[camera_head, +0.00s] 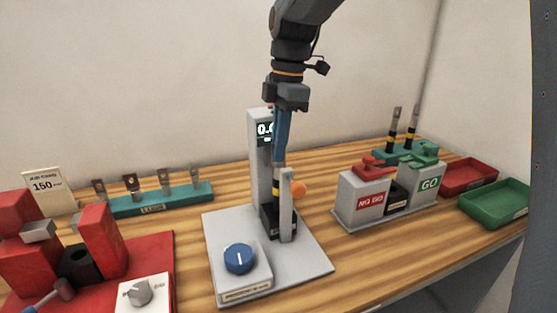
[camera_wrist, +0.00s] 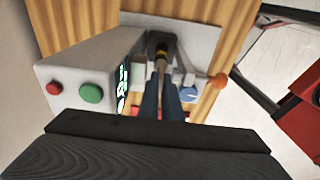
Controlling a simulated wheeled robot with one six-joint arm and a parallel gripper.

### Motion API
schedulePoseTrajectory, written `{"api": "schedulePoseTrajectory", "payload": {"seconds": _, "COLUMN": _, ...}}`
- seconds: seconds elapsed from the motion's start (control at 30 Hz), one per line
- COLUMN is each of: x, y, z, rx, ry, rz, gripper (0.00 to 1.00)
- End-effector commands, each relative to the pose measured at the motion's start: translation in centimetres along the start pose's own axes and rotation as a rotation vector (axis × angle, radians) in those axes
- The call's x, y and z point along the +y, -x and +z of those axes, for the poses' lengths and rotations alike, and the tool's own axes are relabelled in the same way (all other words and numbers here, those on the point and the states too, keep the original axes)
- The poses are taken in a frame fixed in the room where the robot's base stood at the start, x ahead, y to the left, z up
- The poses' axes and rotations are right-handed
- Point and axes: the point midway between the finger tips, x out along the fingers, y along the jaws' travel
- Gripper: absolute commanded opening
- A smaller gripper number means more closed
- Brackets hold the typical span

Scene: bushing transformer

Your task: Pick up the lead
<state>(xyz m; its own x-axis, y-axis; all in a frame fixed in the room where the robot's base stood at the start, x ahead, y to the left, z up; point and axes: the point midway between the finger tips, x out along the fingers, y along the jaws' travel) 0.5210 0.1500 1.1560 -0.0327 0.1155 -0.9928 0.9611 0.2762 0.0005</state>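The lead stands upright in the press-like tester on the grey base (camera_head: 305,262). Its yellow-banded lower part (camera_head: 276,188) shows in the head view, and its tan shaft (camera_wrist: 161,58) shows in the wrist view. Its foot is in a black holder (camera_head: 270,218) beside a grey post. My gripper (camera_head: 279,160) points down over it with blue fingers. In the wrist view the fingers (camera_wrist: 161,80) are close together, one on each side of the lead's top, and look shut on it.
Behind the lead stands the tester's display column (camera_head: 259,150); an orange knob (camera_head: 298,189) is close on the right. A NO GO/GO gauge (camera_head: 385,200), a rack with two more leads (camera_head: 405,150), and red and green trays (camera_head: 497,203) lie right. A lug rack (camera_head: 150,203) is left.

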Motion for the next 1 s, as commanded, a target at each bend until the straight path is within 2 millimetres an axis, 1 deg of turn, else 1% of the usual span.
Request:
{"api": "schedulePoseTrajectory", "payload": {"seconds": 0.03, "x": 0.1, "y": 0.9, "z": -0.1, "rx": 0.000, "ry": 0.001, "rz": 0.004, "gripper": 0.00}}
{"api": "schedulePoseTrajectory", "payload": {"seconds": 0.37, "x": 0.2, "y": 7.4, "z": -0.9, "rx": 0.000, "ry": 0.001, "rz": 0.005, "gripper": 0.00}}
{"api": "schedulePoseTrajectory", "payload": {"seconds": 0.8, "x": 0.1, "y": 17.0, "z": -2.1, "rx": 0.000, "ry": 0.001, "rz": 0.004, "gripper": 0.00}}
{"api": "schedulePoseTrajectory", "payload": {"seconds": 1.0, "x": 0.1, "y": 20.8, "z": -2.5, "rx": 0.000, "ry": 0.000, "rz": 0.004, "gripper": 0.00}}
